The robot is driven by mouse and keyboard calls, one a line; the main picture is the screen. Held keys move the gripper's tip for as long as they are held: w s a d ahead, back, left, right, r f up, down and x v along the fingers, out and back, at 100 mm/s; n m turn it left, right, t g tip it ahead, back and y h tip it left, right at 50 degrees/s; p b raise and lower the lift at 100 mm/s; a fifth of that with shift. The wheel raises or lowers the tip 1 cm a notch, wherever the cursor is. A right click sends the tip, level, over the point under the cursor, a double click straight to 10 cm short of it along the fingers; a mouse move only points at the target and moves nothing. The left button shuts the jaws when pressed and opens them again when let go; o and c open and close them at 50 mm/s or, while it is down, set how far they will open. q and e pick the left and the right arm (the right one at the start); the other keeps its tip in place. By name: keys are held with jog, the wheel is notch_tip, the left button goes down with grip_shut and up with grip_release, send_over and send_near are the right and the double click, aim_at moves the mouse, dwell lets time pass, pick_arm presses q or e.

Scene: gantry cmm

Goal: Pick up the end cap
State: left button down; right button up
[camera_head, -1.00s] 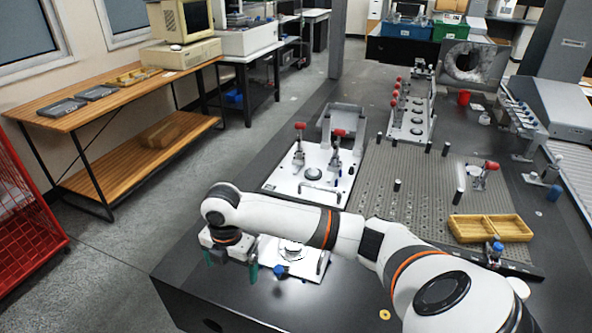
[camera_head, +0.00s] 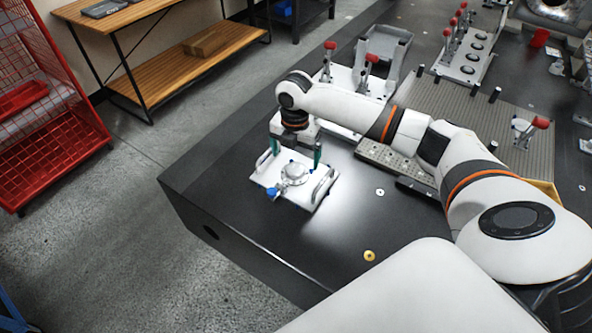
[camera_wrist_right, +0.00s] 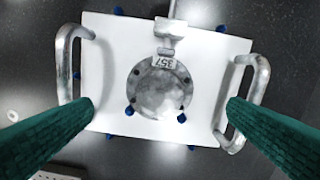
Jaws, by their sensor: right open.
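A round metal disc, which looks like the end cap (camera_head: 295,173), sits on a white fixture plate (camera_head: 312,192) near the dark table's front left corner. In the right wrist view the end cap (camera_wrist_right: 158,88) lies flat mid-plate under a small tag reading 357. My right gripper (camera_head: 297,152) is open and empty, pointing down above the plate. In the wrist view its green fingers (camera_wrist_right: 160,108) are spread wide on both sides of the end cap, not touching it. My left gripper is not in view.
Red-handled clamps (camera_head: 368,60) stand on another fixture behind my right arm.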

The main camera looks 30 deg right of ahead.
aim_at(295, 168)
notch_tip(295, 168, down, 4)
jog(key=shift+s+a+r, duration=0.1)
jog(key=shift+a, duration=0.05)
jog(key=shift+f, duration=0.6)
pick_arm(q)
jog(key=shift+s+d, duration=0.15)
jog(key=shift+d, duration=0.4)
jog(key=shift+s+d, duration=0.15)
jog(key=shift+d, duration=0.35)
pick_arm(e)
jog(key=shift+c, duration=0.7)
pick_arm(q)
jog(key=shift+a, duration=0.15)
pick_arm(e)
jog(key=c, duration=1.1)
